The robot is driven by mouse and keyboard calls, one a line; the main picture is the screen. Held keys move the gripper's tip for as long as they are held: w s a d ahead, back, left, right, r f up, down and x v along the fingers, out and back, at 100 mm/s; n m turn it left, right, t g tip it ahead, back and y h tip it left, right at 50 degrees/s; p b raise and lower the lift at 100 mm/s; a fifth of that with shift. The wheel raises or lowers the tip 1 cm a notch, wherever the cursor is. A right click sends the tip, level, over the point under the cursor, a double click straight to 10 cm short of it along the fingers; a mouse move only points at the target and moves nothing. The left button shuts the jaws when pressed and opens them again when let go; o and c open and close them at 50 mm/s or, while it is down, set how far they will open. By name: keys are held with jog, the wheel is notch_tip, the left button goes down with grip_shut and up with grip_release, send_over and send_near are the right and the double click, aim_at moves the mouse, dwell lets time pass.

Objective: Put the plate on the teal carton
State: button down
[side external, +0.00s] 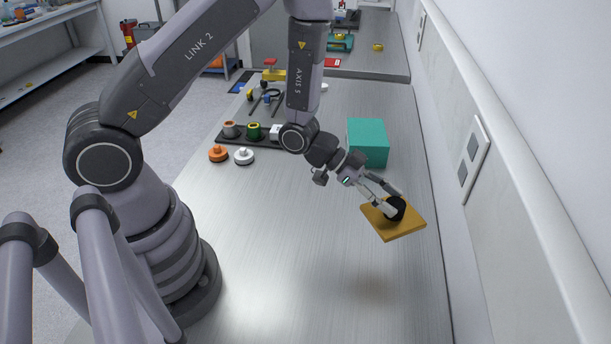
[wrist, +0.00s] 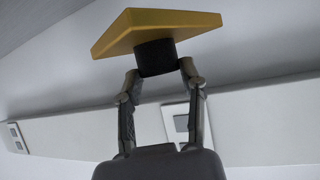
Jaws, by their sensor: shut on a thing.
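The plate (side external: 381,224) is a flat, square, orange-yellow slab with a round black knob (side external: 396,206) on it. My gripper (side external: 392,203) is shut on the black knob and holds the plate tilted in the air, with a soft shadow on the bench below. In the wrist view the plate (wrist: 158,27) shows at the top, with the fingertips (wrist: 160,66) on both sides of the knob (wrist: 155,57). The teal carton (side external: 367,141) stands on the bench behind the plate, up and slightly left of it in the side view. Its visible top is bare.
A dark rack (side external: 245,137) with several cylindrical parts lies left of the carton. An orange knob (side external: 218,154) and a white knob (side external: 243,156) sit before it. The wall (side external: 520,150) runs close along the bench's right edge. The near bench (side external: 290,250) is clear.

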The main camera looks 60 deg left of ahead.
jog(key=w+a+r+n+t+y, duration=0.2)
jog(key=w+a+r+n+y, duration=0.15)
jog(key=a, duration=0.55)
jog(key=w+a+r+n+t+y, duration=0.2)
jog(key=w+a+n+y, duration=0.15)
jog(key=a, duration=0.55)
jog(key=w+a+r+n+t+y, duration=0.2)
jog(key=a+n+y, duration=0.15)
jog(key=a, duration=0.45)
jog(key=n, duration=0.1)
send_over(364, 132)
jog(key=s, duration=0.1)
notch_tip(364, 132, down, 9)
jog(key=shift+d+r, duration=0.15)
jog(key=shift+w+f, duration=0.3)
jog(key=shift+f, duration=0.1)
jog(key=shift+w+f, duration=0.1)
jog(key=shift+f, duration=1.55)
jog(key=shift+f, duration=0.1)
jog(key=c, duration=0.6)
grip_release()
jog(key=shift+f, duration=0.1)
